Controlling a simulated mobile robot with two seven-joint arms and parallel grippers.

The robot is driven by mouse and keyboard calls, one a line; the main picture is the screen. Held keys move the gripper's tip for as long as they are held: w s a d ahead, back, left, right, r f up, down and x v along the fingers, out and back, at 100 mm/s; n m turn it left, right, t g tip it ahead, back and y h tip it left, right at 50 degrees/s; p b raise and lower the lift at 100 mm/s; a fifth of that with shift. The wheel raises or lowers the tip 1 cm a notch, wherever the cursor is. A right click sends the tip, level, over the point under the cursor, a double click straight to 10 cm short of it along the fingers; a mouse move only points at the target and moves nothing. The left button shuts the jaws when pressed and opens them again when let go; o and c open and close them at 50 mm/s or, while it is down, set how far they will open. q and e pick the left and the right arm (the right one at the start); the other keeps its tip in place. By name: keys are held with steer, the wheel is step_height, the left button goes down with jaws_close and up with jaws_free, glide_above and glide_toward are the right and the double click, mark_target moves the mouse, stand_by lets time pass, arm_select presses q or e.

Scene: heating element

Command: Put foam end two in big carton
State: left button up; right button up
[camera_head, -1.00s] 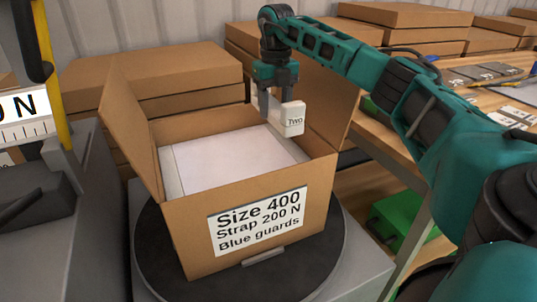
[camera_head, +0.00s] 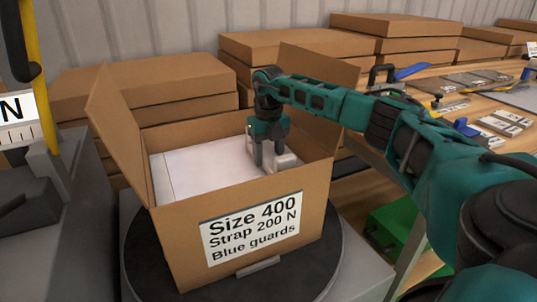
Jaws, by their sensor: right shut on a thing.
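The big carton (camera_head: 190,240) stands open on a dark round turntable, its label reading "Size 400, Strap 200 N, Blue guards". A white block (camera_head: 205,168) fills most of its inside. My right gripper (camera_head: 268,160) points down inside the carton near its right wall. It is shut on the white foam end two (camera_head: 286,162), which sits low at the right end of the white block. The gripper partly hides the foam, and I cannot tell whether it touches the bottom. My left gripper is not in view.
The carton's flaps stand up at left (camera_head: 118,135) and back right (camera_head: 318,75). Stacked flat cartons (camera_head: 140,85) are behind. A wooden bench (camera_head: 485,105) with tools and labelled plates is at right. A green box (camera_head: 395,228) sits below the bench.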

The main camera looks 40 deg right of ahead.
mark_target(268, 155)
steer(key=o, duration=1)
steer(key=shift+f, duration=0.1)
steer(key=shift+o, duration=0.2)
step_height(268, 155, up, 12)
steer(key=p, duration=0.3)
steer(key=shift+r, duration=0.2)
